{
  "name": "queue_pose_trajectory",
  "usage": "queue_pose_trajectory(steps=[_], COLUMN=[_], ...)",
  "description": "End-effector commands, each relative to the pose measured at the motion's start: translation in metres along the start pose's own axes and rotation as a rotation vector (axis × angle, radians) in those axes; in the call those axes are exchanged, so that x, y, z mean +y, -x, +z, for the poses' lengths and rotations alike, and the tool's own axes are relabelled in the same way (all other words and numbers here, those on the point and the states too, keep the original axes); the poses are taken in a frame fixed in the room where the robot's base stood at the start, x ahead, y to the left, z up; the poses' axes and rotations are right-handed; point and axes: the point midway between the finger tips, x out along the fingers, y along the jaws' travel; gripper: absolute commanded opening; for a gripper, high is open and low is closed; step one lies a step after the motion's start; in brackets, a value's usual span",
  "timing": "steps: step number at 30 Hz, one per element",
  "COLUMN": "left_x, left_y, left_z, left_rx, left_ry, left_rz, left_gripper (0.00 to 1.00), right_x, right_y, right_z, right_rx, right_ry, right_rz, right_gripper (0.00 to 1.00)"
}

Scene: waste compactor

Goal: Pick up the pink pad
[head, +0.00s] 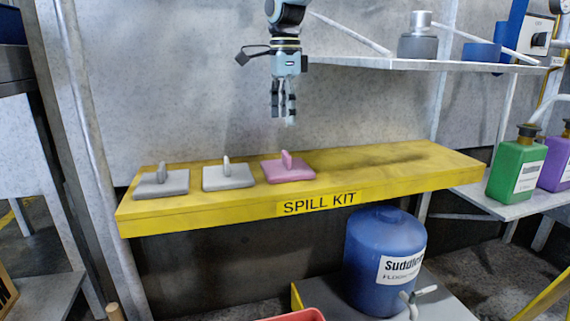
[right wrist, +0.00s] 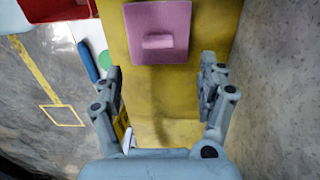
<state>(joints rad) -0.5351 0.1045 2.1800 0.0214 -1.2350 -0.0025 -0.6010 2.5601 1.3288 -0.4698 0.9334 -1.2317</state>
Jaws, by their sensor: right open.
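The pink pad (head: 289,168) lies flat on the yellow spill kit shelf (head: 240,206), with an upright handle on top. It is the rightmost of the three pads there. My right gripper (head: 284,116) hangs fingers down above the shelf, a little above the pad and apart from it. In the right wrist view the pink pad (right wrist: 157,30) shows at the top, beyond the open fingers of the right gripper (right wrist: 163,85), with nothing between them. My left gripper is not in view.
A dark grey pad (head: 162,183) and a light grey pad (head: 228,176) lie left of the pink one. The shelf's right part is bare. A metal shelf (head: 430,64) with containers is at upper right. A blue drum (head: 375,255) stands below; green (head: 513,165) and purple jugs (head: 556,163) stand right.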

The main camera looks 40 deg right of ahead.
Motion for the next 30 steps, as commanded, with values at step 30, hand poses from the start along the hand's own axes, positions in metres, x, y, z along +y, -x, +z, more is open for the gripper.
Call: queue_pose_trajectory(steps=[30], left_x=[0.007], left_y=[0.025], left_z=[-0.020], left_rx=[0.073], left_ry=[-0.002], left_rz=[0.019], left_gripper=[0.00], right_x=[0.002], right_y=[-0.102], right_z=[-0.003], right_rx=[0.001], right_ry=[0.000], right_rz=[0.001], right_gripper=[0.68])
